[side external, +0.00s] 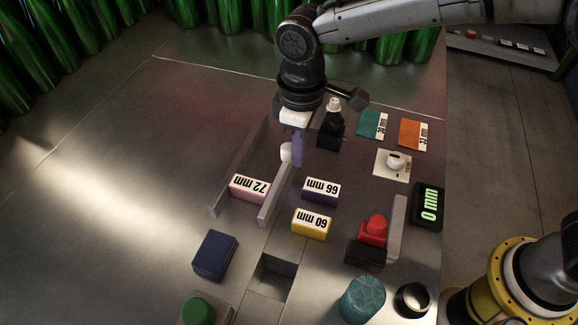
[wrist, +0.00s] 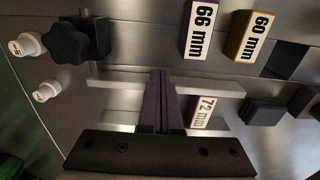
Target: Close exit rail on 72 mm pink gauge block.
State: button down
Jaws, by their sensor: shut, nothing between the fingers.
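The pink 72 mm gauge block (side external: 249,187) lies between two upright grey rails, a left rail (side external: 228,188) and a right rail (side external: 274,198). I cannot tell whether it touches both. The block's label (wrist: 203,112) also shows in the wrist view, beside my fingers. One rail (wrist: 215,86) runs across that view behind the fingers. My gripper (side external: 294,150) is shut and empty, with purple fingers, near the far end of the right rail. The fingers (wrist: 160,100) are pressed together in the wrist view. My gripper body hides part of the area near the other rail.
A black star knob (wrist: 78,40) stands near the rails' far end. A purple 66 mm block (side external: 320,191) and yellow 60 mm block (side external: 312,223) lie right of the rails. A display (side external: 428,205) reads 0 mm. A navy block (side external: 214,255) sits front left. The far-left table is clear.

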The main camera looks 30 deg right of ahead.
jog(key=shift+s+d, duration=0.35)
dwell(0.4)
notch_tip(320, 180, up, 7)
dwell(0.9)
jog(key=shift+d, duration=0.15)
